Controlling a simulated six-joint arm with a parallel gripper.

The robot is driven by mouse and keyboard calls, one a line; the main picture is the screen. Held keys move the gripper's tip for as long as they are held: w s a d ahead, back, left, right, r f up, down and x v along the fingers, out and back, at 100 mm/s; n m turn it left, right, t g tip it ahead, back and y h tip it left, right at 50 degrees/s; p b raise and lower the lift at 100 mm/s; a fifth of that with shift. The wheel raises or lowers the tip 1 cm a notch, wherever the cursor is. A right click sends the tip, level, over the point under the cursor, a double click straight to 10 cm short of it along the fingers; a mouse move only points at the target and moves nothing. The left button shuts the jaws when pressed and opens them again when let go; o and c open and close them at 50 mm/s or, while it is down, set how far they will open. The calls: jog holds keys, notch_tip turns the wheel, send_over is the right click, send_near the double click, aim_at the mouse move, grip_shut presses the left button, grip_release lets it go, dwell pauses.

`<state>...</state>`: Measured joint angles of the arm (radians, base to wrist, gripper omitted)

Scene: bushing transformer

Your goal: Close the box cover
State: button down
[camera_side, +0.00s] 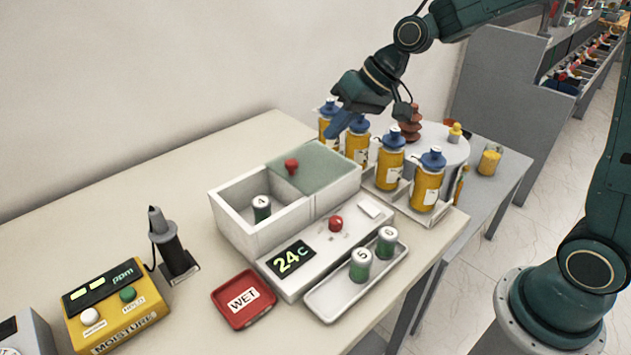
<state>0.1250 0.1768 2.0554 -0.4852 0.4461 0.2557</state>
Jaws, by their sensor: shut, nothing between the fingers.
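The white box (238,237) stands in the middle of the table. Its grey-green cover (325,167) lies over the right part of the box, with a red knob (291,166) near the cover's left end. The left part of the box is open and shows a green can marked 4 (262,208) inside. My gripper (333,128) is shut and empty. It appears above and behind the right end of the cover, apart from the knob.
Several yellow bottles with blue caps (389,171) stand right of the box. Two green cans (361,264) stand in a white tray (320,305) in front. A red WET dish (243,299) and a yellow moisture meter (118,309) are at front left. The back left table is clear.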

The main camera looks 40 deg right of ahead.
aim_at(310, 170)
jog(key=a+f, duration=0.1)
jog(key=w+a+f, duration=0.1)
jog(key=f, duration=0.1)
jog(key=shift+w+a, duration=0.2)
jog(key=shift+a, duration=0.15)
jog(key=shift+w+a+f, duration=0.1)
jog(key=shift+a, duration=0.5)
jog(key=shift+w+a+f, duration=0.1)
jog(key=shift+a, duration=0.45)
jog(key=shift+a, duration=0.1)
jog(key=a, duration=1.3)
